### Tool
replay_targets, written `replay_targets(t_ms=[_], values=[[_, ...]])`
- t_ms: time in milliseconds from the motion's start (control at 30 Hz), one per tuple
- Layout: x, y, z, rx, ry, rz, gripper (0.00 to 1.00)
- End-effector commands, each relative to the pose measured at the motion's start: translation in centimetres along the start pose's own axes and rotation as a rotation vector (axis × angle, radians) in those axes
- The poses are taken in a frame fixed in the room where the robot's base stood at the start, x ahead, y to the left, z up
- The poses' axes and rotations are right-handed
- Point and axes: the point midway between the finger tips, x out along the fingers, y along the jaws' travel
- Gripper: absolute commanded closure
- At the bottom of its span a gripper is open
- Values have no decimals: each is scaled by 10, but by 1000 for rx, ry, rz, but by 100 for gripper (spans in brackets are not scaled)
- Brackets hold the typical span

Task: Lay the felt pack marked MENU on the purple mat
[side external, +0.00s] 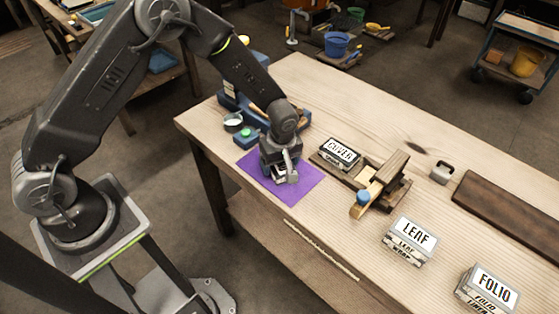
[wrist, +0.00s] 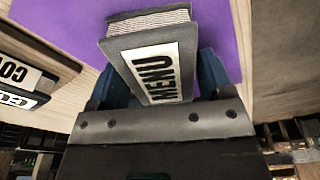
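The felt pack marked MENU (wrist: 150,65) is a grey block with a white label and pale layered edges. In the wrist view it sits between the two blue fingers of my gripper (wrist: 160,85), with no clear gap on either side, so my gripper looks shut on it. The purple mat (wrist: 75,22) lies behind the pack in that view. In the side view my gripper (side external: 279,176) is low over the purple mat (side external: 303,190), and only a little of the pack shows there. I cannot tell whether the pack touches the mat.
The COVER pack (side external: 340,153) lies on a wooden board right of the mat, beside a wooden tool with a blue knob (side external: 363,197). The LEAF pack (side external: 409,239) and FOLIO pack (side external: 487,288) stand further right. A round tin (side external: 233,123) is behind the mat's left corner.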

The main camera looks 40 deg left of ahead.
Motion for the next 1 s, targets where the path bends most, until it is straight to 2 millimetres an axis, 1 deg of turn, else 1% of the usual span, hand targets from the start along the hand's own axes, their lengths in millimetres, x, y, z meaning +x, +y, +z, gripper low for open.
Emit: replay_targets(t_ms=[33, 133, 367, 467, 567, 900, 1000], values=[[0, 0, 0, 0, 0, 0, 21], [0, 0, 0, 0, 0, 0, 12], [0, 0, 0, 0, 0, 0, 11], [-5, 0, -1, 0, 0, 2, 11], [-18, 1, -1, 0, 1, 3, 11], [-88, 1, 0, 1, 2, 5, 11], [-104, 0, 0, 1, 2, 3, 11]])
